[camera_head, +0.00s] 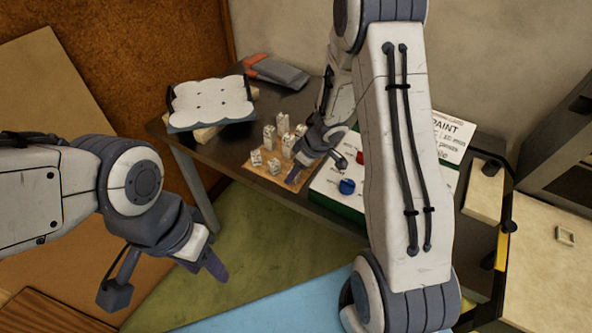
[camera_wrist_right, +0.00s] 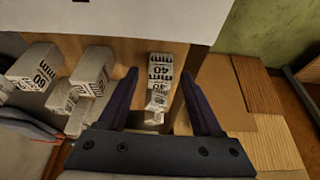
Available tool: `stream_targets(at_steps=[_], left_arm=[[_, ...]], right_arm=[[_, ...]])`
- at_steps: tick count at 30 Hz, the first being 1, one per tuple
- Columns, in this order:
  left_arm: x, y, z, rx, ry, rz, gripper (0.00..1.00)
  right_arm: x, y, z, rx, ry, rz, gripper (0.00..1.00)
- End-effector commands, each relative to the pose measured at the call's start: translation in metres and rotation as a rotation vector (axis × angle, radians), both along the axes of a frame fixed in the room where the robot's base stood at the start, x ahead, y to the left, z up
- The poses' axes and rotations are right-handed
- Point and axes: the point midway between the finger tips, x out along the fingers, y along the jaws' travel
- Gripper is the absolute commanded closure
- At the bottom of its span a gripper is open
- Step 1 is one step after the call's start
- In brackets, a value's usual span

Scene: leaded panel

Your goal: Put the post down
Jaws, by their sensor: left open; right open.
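Several pale posts with printed labels stand on a wooden board (camera_head: 262,179) on the dark table in the head view. In the right wrist view, one post (camera_wrist_right: 160,73) marked 40 mm shows between the two fingers of my right gripper (camera_wrist_right: 158,88), with a gap to each finger. My right gripper (camera_head: 317,168) is open at the board's right side in the head view, where the arm hides part of the board. A post marked 60 mm (camera_wrist_right: 37,68) and others show at left in the wrist view. My left gripper (camera_head: 167,279) is open and empty, away from the table.
A white scalloped panel (camera_head: 212,101) lies at the table's left. A grey and red item (camera_head: 276,72) lies behind. A white PAINT sheet (camera_head: 447,139), a blue cup (camera_head: 347,187) and a red piece are at right, partly behind my right arm. Open floor lies in front.

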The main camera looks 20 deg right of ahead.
Motion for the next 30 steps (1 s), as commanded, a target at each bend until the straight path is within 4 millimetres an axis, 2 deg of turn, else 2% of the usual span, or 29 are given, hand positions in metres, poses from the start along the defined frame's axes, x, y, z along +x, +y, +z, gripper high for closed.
stream_targets(at_steps=[5,15,22,26,30], left_arm=[[0.000,0.000,0.015,0.000,0.000,0.000,0.50],[0.000,0.000,0.058,0.000,0.000,0.002,0.50],[0.000,0.000,0.070,0.000,0.000,0.003,0.50],[0.000,0.000,0.070,0.000,0.000,0.003,0.50],[0.000,0.000,0.070,0.000,0.000,0.003,0.50]], right_arm=[[-0.005,-0.004,0.023,-0.001,-0.002,-0.001,0.34],[-0.026,-0.021,0.091,-0.001,-0.002,-0.003,0.34],[-0.035,-0.027,0.112,0.000,-0.001,0.000,0.34],[-0.027,-0.022,0.124,-0.030,-0.038,-0.007,0.34],[-0.008,-0.001,0.158,-0.126,-0.149,-0.047,0.34]])
